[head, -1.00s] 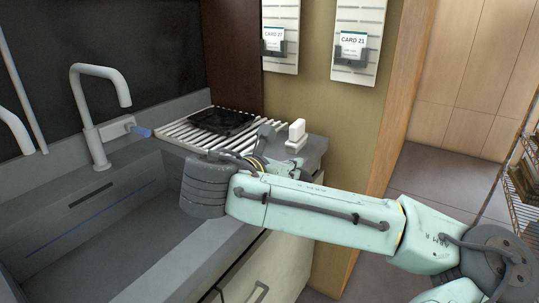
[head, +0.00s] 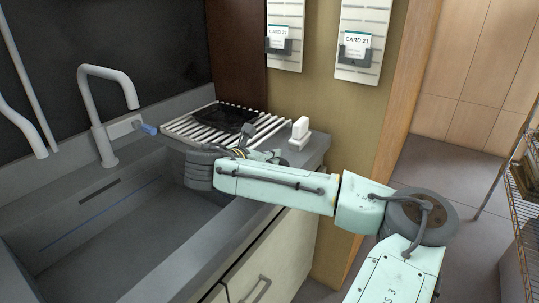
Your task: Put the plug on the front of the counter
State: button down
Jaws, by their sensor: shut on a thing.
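My gripper (head: 242,146) is at the near edge of the white slatted rack (head: 181,126), largely hidden behind my own arm and wrist. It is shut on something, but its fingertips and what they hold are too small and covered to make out. I cannot pick out the plug with certainty. The counter (head: 312,148) shows as a grey strip at the right of the rack, and its front edge runs along the near side of the sink (head: 110,215).
A flat black thing (head: 226,116) lies on the rack. A small white upright block (head: 299,131) stands on the counter to the right. A grey faucet (head: 108,78) rises behind the sink. Drawers (head: 270,265) are below. A wire shelf (head: 520,190) stands far right.

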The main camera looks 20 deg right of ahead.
jog(key=shift+f, duration=0.25)
jog(key=c, duration=1.7)
grip_release()
jog(key=shift+r, duration=0.1)
jog(key=shift+r, duration=0.25)
jog(key=shift+s+a, duration=0.2)
jog(key=shift+a, duration=0.1)
jog(key=b+v, duration=0.2)
jog(key=v, duration=0.9)
jog(key=shift+s+r, duration=0.1)
jog(key=shift+s, duration=0.1)
